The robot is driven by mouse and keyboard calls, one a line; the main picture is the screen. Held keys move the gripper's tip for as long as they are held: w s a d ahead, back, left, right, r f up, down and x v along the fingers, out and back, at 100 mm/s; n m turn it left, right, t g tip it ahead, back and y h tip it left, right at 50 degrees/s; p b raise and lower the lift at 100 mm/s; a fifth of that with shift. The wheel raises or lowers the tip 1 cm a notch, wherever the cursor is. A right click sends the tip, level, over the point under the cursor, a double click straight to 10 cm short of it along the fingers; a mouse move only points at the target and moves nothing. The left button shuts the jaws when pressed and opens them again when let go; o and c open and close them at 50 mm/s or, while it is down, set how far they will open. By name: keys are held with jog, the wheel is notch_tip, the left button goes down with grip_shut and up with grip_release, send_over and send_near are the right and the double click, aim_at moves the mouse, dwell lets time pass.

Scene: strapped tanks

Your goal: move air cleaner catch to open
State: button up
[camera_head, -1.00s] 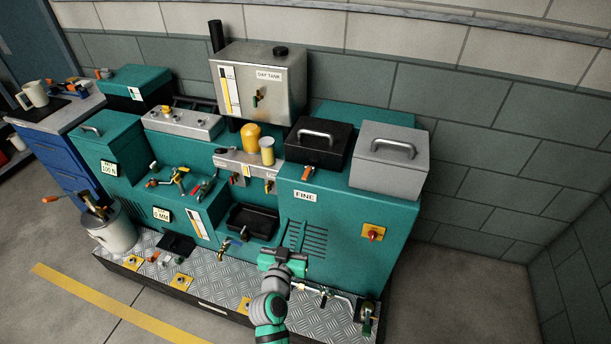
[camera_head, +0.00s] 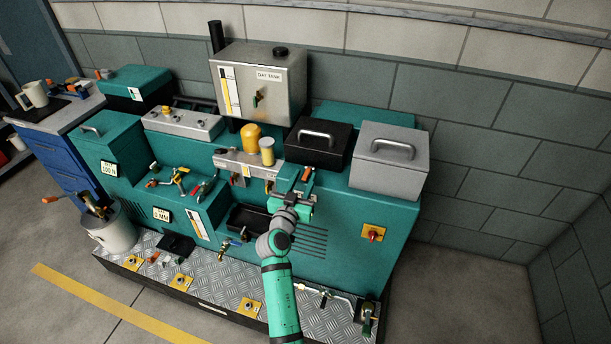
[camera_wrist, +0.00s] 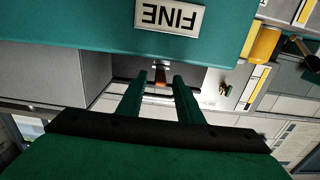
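The catch (camera_head: 307,173) is a small orange-tipped lever at the front of the black lidded box (camera_head: 318,143), which I take for the air cleaner. In the wrist view the catch (camera_wrist: 161,74) shows between and beyond my fingertips, with a metal part near it. My gripper (camera_head: 303,184) is raised in front of the box, just above the teal cabinet's front edge. In the wrist view my gripper (camera_wrist: 160,80) has its two green fingers apart, with nothing clearly held. I cannot tell whether a finger touches the catch.
A grey lidded box (camera_head: 389,158) stands to the right of the black one. The teal cabinet (camera_head: 345,215) lies below, with a FINE label (camera_wrist: 170,17) seen upside down in the wrist view. Yellow canisters (camera_head: 251,138) and the day tank (camera_head: 262,85) stand to the left.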

jog(key=shift+x, duration=1)
grip_shut()
